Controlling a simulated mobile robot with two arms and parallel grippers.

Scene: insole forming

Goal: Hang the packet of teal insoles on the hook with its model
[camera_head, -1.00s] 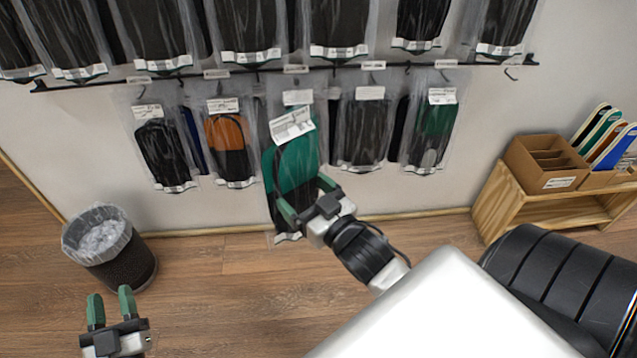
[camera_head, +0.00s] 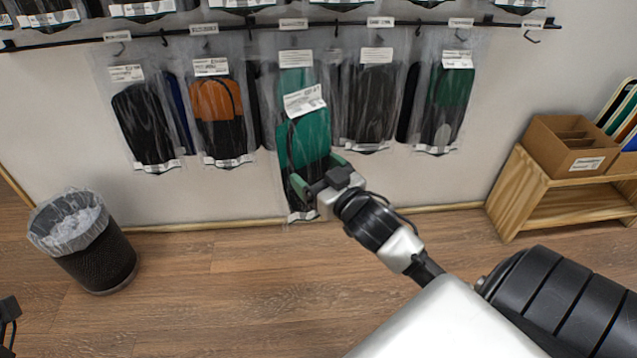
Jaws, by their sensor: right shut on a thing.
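The packet of teal insoles (camera_head: 312,132) is in my right gripper (camera_head: 320,172), which is shut on its lower part. The packet is clear plastic with a slightly tilted white label and hangs nearly upright. Its top is below the rail, in front of another packet (camera_head: 296,58) on the middle hook, whose white label and a strip of teal show above it. I cannot tell whether the two packets touch. The middle hook's tip is hard to make out. My left gripper's fingers are out of the picture; only a dark part of that arm shows at the lower left edge.
A black rail (camera_head: 225,27) carries a row of hanging packets, with an orange and black one (camera_head: 217,105) to the left and a dark green one (camera_head: 449,95) to the right. An empty hook (camera_head: 533,38) is at the right. A bin (camera_head: 100,262) and a wooden shelf (camera_head: 515,190) flank the clear floor.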

